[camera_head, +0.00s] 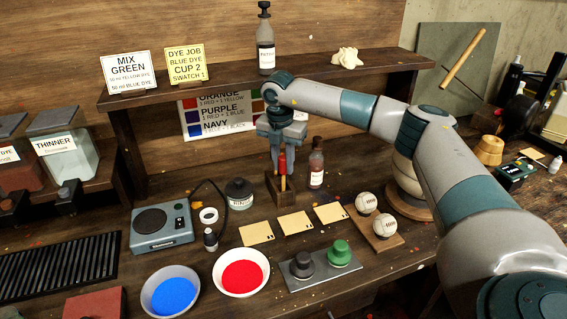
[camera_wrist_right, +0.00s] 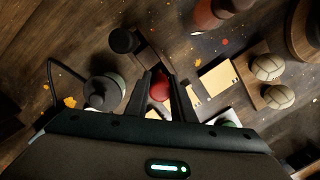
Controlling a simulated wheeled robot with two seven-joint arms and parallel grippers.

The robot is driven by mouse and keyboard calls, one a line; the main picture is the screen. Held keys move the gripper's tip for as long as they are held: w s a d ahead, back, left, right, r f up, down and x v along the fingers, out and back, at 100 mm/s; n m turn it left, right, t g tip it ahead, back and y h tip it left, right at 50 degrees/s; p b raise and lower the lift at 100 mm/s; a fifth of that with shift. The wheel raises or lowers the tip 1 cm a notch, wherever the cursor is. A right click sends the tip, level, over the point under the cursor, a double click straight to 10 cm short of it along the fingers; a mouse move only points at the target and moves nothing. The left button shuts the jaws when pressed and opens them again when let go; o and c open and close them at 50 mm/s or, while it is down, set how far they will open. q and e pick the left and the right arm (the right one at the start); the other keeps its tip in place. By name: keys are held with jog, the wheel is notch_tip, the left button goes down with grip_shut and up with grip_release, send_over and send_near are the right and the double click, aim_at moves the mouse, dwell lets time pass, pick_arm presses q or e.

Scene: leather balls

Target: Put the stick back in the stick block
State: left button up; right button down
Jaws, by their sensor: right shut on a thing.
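My right gripper (camera_head: 282,148) points down at the middle of the bench and is shut on the stick (camera_head: 282,164). The stick has a red upper end and a paler lower part, and it hangs upright. The dark wooden stick block (camera_head: 271,190) is on the bench directly below the gripper. The stick's lower end overlaps the block, and I cannot tell whether it is inside or just in front. In the right wrist view the stick's red top (camera_wrist_right: 160,88) sits between the fingers (camera_wrist_right: 163,80). My left gripper is not in view.
A dark bottle (camera_head: 316,165) stands close right of the block, and a dark round jar (camera_head: 239,193) close left. Cream cards (camera_head: 295,223) lie in front. Two pale balls (camera_head: 366,203) rest on a wooden board at right. Red (camera_head: 241,276) and blue bowls (camera_head: 171,293) stand at the front.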

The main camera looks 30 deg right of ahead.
jog(key=shift+f, duration=0.1)
jog(key=c, duration=1.5)
grip_release()
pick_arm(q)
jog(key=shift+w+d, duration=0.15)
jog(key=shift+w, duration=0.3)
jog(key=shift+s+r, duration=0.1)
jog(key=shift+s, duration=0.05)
pick_arm(e)
jog(key=shift+r, duration=0.55)
jog(key=shift+a+r+b, duration=0.1)
jog(key=shift+r+b, duration=0.25)
jog(key=shift+r, duration=0.05)
jog(key=r+b, duration=0.1)
jog(key=r, duration=0.5)
jog(key=a+r+b, duration=0.1)
jog(key=r, duration=0.1)
jog(key=shift+s+r+b, duration=0.3)
jog(key=shift+r+b, duration=0.05)
jog(key=shift+r, duration=0.05)
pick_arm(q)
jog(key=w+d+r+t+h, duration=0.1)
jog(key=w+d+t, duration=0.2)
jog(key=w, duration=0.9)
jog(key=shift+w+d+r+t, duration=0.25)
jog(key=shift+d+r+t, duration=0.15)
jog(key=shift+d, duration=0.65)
pick_arm(e)
jog(key=shift+s+r, duration=0.1)
jog(key=shift+r, duration=0.7)
